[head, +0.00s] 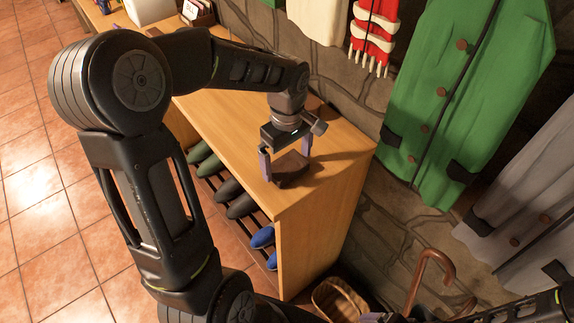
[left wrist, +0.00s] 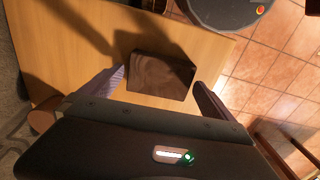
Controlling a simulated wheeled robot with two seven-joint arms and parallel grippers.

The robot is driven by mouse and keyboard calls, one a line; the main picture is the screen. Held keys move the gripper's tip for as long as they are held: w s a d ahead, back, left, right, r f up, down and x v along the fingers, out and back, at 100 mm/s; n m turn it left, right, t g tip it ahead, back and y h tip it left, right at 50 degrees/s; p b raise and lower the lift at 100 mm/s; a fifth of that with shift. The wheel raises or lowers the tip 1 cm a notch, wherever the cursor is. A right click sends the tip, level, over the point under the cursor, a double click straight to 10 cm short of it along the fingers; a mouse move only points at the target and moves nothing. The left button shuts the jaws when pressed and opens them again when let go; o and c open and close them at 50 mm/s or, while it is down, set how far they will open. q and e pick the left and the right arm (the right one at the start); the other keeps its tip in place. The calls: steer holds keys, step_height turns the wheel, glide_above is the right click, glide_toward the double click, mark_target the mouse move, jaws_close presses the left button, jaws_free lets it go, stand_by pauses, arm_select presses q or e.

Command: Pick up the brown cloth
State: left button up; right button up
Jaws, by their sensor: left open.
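The brown cloth (head: 291,169) looks like a small folded dark brown block on the wooden cabinet top (head: 335,150), near its front right end. My left gripper (head: 285,164) is over it, pointing down, with its fingers apart on either side of the cloth. In the left wrist view the cloth (left wrist: 161,76) lies between the two open fingertips (left wrist: 158,82), a little beyond them; I cannot tell whether either finger touches it. A part of my right arm (head: 540,308) shows at the lower right corner; its jaws cannot be made out clearly.
Shoes in green, dark and blue (head: 262,237) stand on racks under the cabinet top. A green coat (head: 465,90), a red scarf (head: 374,30) and a grey coat (head: 530,190) hang on the stone wall behind. A wicker basket (head: 338,298) and a cane (head: 432,256) stand right of the cabinet.

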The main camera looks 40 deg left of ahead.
mark_target(287, 165)
arm_select(q)
steer(key=shift+f, duration=0.5)
steer(key=shift+c, duration=0.6)
steer(key=c, duration=1)
steer(key=shift+r, duration=0.15)
step_height(287, 165, up, 10)
steer(key=shift+f+b, duration=0.1)
steer(key=shift+b, duration=0.3)
